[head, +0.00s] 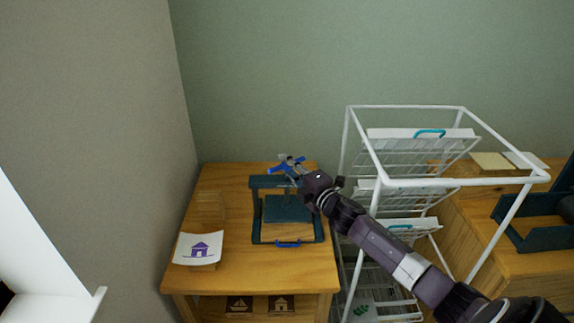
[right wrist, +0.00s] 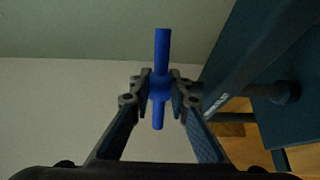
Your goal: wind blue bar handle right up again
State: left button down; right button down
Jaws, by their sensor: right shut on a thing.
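The blue bar handle (head: 276,169) sits on top of a dark teal press (head: 256,208) on the wooden cabinet. In the right wrist view the bar (right wrist: 162,48) runs up and down the picture through a rounder hub. My right gripper (head: 294,163) reaches in from the right above the press. In the right wrist view its two fingers (right wrist: 160,88) are shut on the middle of the bar, one on each side of the hub. The press frame (right wrist: 255,60) and its screw show at the right there. My left gripper is not in view.
A sheet with a purple house print (head: 200,249) lies on the cabinet top (head: 245,275) left of the press. A white wire drying rack (head: 421,107) stands close on the right, behind my right arm. A dark teal tray (head: 524,240) lies farther right.

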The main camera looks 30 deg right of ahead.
jog(key=shift+f, duration=0.15)
jog(key=c, duration=1.8)
grip_release()
jog(key=shift+s, duration=0.1)
jog(key=s, duration=0.7)
jog(key=shift+s, duration=0.15)
jog(key=shift+c, duration=0.5)
